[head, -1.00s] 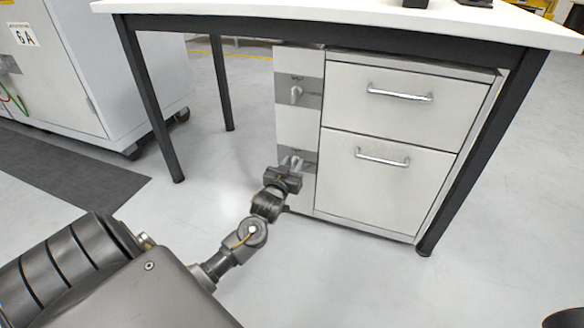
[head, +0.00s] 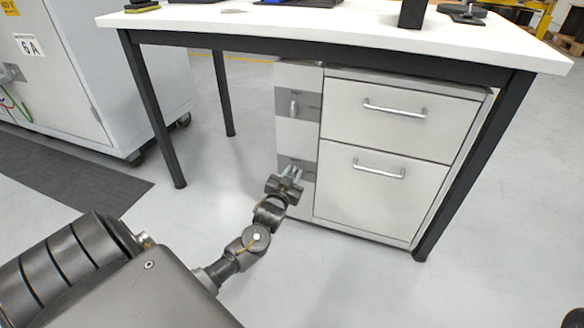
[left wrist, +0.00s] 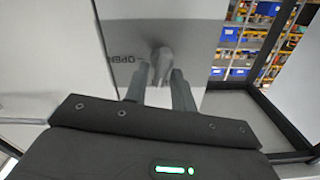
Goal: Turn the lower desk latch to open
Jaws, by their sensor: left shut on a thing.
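The lower desk latch (left wrist: 160,58) is a small grey knob on a grey plate, low on the narrow panel left of the drawers. In the left wrist view it sits between the two fingers, and its lower end is partly hidden. The word OPEN is on the plate to its left. My left gripper (head: 291,174) is shut on this latch; in the head view the fingers and wrist largely hide it. The fingers also show in the left wrist view (left wrist: 160,88). The latch's exact angle is hard to tell. My right gripper is not in view.
An upper latch (head: 294,106) sits higher on the same panel. Two drawers (head: 385,185) with bar handles are shut. The white desk top (head: 330,25) overhangs the gripper, and black desk legs (head: 152,110) stand on both sides. Floor left of the cabinet is clear.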

